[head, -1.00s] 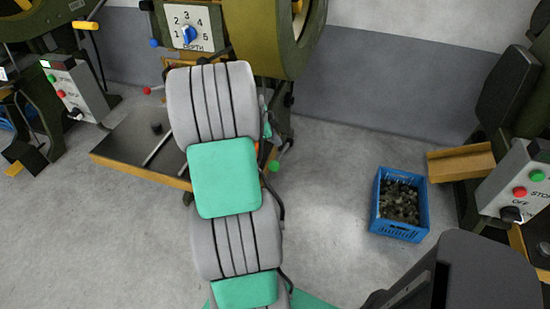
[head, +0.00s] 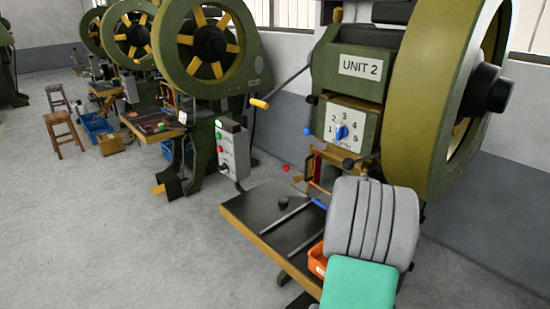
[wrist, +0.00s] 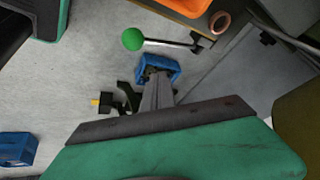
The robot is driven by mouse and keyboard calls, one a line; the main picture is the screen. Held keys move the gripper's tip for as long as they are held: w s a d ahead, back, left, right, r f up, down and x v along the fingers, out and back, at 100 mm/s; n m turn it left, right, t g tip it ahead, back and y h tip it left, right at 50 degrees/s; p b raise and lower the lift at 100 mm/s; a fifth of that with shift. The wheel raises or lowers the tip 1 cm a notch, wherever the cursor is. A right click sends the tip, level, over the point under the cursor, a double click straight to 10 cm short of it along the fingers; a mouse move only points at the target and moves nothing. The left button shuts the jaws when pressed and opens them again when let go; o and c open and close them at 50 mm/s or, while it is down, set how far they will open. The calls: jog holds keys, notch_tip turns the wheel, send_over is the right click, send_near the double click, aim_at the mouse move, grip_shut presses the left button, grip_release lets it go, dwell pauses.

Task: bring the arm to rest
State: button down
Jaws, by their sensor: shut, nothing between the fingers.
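My gripper (wrist: 157,82) shows in the wrist view as narrow grey fingers beyond a dark bar and a green housing. It is shut and empty, pointing down over the grey floor. In the head view my grey and green arm (head: 365,235) stands at the lower right, in front of the Unit 2 press; the gripper itself is outside that view. A copper ring (wrist: 220,22) lies beside an orange bin (wrist: 186,6) at the top of the wrist view.
The Unit 2 press (head: 352,130) and its dark table (head: 262,212) stand close to my arm. A lever with a green ball (wrist: 132,40) is near the gripper in the wrist view. More presses and stools line the left; the floor at lower left is clear.

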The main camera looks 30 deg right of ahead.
jog(key=a+f+n+y, duration=0.2)
jog(key=a+f+n, duration=0.2)
jog(key=a+n, duration=0.25)
jog(key=a+f+n+y, duration=0.2)
jog(key=a+f+n, duration=0.1)
jog(key=a+n, duration=0.4)
jog(key=w+a+r+n+t, duration=0.2)
jog(key=w+a+r+n, duration=0.1)
jog(key=a, duration=0.8)
jog(key=w+a+r+n+t, duration=0.2)
jog(key=a+r+n, duration=0.4)
jog(key=a, duration=0.6)
jog(key=w+a+r+n+t, duration=0.2)
jog(key=w+a+r+n, duration=0.2)
jog(key=a, duration=0.8)
notch_tip(320, 180, up, 2)
jog(key=shift+w+y+p, duration=0.15)
jog(key=shift+y+p, duration=0.15)
jog(key=shift+p, duration=0.15)
